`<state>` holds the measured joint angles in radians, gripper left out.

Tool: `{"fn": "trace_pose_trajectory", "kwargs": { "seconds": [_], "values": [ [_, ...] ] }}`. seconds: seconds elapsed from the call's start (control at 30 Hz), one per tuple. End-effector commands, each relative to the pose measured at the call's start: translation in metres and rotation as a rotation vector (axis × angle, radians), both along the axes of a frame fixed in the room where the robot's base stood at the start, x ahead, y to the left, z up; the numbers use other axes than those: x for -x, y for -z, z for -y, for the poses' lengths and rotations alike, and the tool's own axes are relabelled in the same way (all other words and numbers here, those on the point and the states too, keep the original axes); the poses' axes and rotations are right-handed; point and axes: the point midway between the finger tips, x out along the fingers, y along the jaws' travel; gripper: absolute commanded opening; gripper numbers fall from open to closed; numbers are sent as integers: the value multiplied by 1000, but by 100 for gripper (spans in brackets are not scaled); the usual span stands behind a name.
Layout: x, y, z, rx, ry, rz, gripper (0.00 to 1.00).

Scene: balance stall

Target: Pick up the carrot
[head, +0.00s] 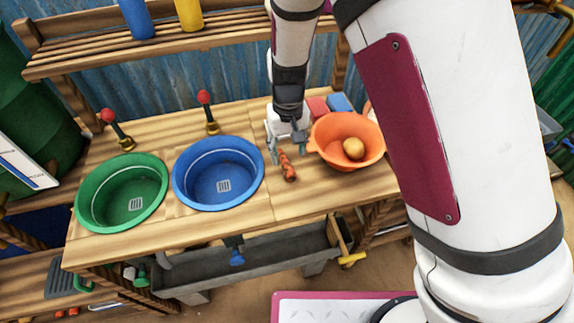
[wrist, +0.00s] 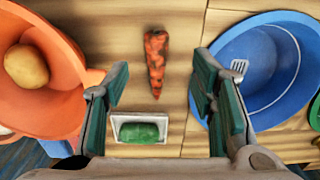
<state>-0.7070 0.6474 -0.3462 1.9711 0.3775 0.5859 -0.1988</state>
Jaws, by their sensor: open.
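The carrot (head: 287,166) is orange with dark patches and lies on the wooden table between the blue basin and the orange bowl. In the wrist view the carrot (wrist: 156,62) lies ahead of my fingertips, between their lines, with its narrow end toward me. My gripper (head: 289,153) is open and empty over the table by the carrot. In the wrist view my gripper (wrist: 160,84) shows two green-grey fingers spread wide apart, not touching the carrot.
The orange bowl (head: 322,134) holds a potato (head: 353,148). The blue basin (head: 217,202) and green basin (head: 121,222) stand to the left. A white dish with a green block (wrist: 139,132) lies near the carrot in the wrist view. Red and blue blocks (head: 340,103) sit behind.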

Motion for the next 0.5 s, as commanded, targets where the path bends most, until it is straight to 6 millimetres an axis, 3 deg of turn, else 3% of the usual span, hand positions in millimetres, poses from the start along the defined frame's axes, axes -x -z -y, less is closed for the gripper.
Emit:
{"fn": "trace_pose_trajectory", "kwargs": {
  "seconds": [0.13, 0.5],
  "values": [
    [0, 26, 1, 2, 2, -4, 51],
    [-2, 57, 2, 2, 2, -2, 51]
  ]
}}
